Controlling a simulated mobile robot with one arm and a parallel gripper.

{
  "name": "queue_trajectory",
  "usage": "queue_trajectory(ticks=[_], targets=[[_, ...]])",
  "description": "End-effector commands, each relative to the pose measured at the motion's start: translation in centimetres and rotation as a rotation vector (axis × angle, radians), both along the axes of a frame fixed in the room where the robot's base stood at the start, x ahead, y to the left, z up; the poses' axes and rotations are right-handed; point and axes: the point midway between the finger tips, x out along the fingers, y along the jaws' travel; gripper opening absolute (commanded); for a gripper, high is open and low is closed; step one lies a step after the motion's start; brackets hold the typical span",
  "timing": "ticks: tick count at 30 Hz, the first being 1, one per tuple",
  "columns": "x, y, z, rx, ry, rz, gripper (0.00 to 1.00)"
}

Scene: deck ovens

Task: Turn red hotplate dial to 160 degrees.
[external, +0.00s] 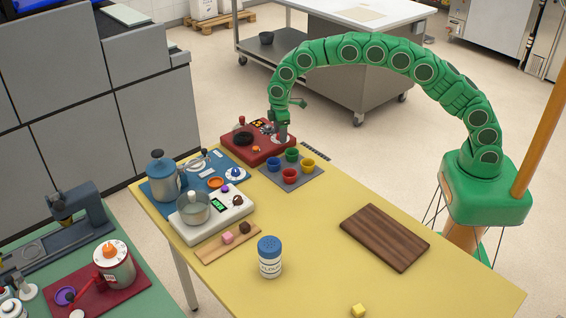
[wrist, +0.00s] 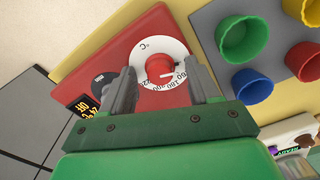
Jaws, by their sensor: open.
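The red hotplate (external: 236,156) stands at the far end of the yellow table, with a black round plate on top. In the wrist view its red top (wrist: 110,62) carries a white dial disc with a red knob (wrist: 160,67). Numbers run along the disc's lower edge; I cannot read the exact setting. My gripper (external: 281,136) is over the hotplate's right side. In the wrist view my gripper (wrist: 162,72) is open, one finger on either side of the knob, with visible gaps. I cannot tell whether the fingertips reach knob height. A small dark display (wrist: 84,107) with yellow characters is partly hidden.
A grey mat (external: 291,181) with several coloured cups is close beside the hotplate. A wooden board (external: 385,237) lies right; the table's middle is mostly clear.

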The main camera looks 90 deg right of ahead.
Motion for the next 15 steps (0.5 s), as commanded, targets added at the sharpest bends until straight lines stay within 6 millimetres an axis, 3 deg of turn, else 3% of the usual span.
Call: queue_trajectory(ticks=[2,13,15], targets=[[0.0,0.0,0.02,0.0,0.0,0.0,0.61],[0.02,0.01,0.06,0.0,-0.001,0.0,0.06],[0.02,0.01,0.06,0.0,-0.001,-0.001,0.06]])
